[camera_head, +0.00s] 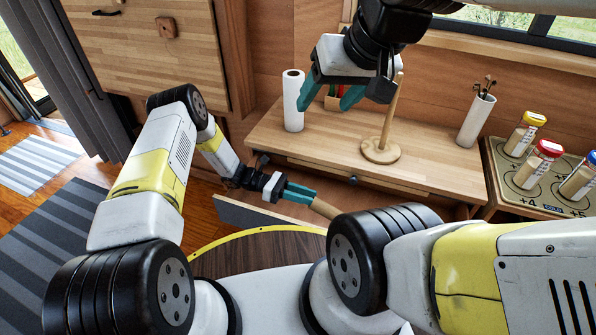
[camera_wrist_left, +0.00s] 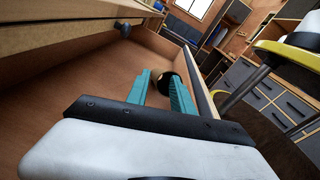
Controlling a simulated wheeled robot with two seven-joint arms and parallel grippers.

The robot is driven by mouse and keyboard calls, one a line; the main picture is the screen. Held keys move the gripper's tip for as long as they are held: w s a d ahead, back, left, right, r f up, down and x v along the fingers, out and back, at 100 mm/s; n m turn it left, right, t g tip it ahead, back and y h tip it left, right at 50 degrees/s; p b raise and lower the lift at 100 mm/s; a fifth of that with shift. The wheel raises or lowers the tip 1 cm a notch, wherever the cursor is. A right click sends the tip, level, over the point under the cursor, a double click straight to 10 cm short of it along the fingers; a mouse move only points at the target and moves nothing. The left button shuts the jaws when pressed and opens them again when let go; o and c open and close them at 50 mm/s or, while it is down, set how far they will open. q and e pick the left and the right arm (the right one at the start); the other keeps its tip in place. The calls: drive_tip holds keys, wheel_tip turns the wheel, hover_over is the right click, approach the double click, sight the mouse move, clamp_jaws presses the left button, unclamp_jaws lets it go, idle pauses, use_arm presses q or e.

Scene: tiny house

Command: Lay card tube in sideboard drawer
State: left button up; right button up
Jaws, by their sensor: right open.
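My left gripper (camera_head: 314,198) is shut on one end of the tan card tube (camera_head: 325,208). The tube's far part is hidden behind my arm in the head view. In the left wrist view the tube's dark round end (camera_wrist_left: 166,82) lies between the teal fingers, at the open drawer (camera_wrist_left: 92,75). Whether the tube touches the drawer floor I cannot tell. The drawer's grey front (camera_head: 252,213) shows below the sideboard (camera_head: 325,140). My right gripper (camera_head: 328,104) is open and empty above the sideboard top.
On the sideboard stand a white roll (camera_head: 292,101), a wooden stand with an upright rod (camera_head: 380,152) near my right gripper, and a white cup of utensils (camera_head: 476,122). A tray (camera_head: 528,205) with several jars is at the right.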

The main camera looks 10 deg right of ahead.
use_arm(q)
drive_tip(key=f+v, duration=0.1)
drive_tip(key=v, duration=0.6)
drive_tip(key=shift+w+a+r, duration=0.25)
drive_tip(key=shift+a+r, duration=0.1)
drive_tip(key=shift+r, duration=0.1)
idle(0.4)
